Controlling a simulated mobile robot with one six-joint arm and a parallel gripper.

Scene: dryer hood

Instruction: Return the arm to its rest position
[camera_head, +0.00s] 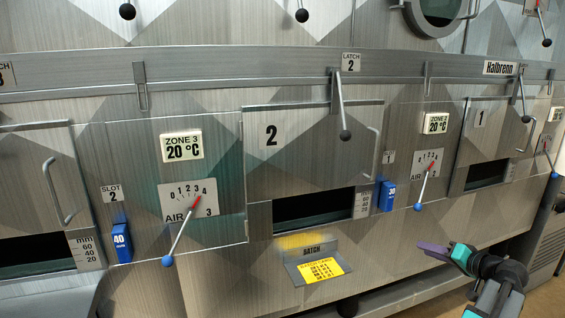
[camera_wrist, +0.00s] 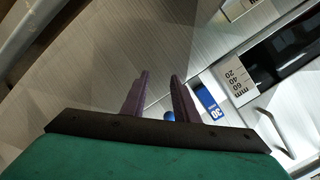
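My gripper (camera_head: 435,249) is at the lower right of the head view, in front of the lower metal panels, with its purple fingers pointing left. In the wrist view the two purple fingers (camera_wrist: 159,76) stand apart with nothing held between them. A blue ball knob (camera_wrist: 168,116) shows in the gap, beyond the fingers. My arm comes up from the bottom right corner, and most of it is out of frame. No rest mount for the arm shows.
The dryer hood front has door 2 (camera_head: 300,150), a latch lever (camera_head: 341,105), and air levers with blue knobs (camera_head: 168,261). A blue block (camera_head: 122,243) sits at slot 2. A batch holder with a yellow card (camera_head: 321,270) juts out left of my gripper. Floor (camera_head: 545,300) shows at right.

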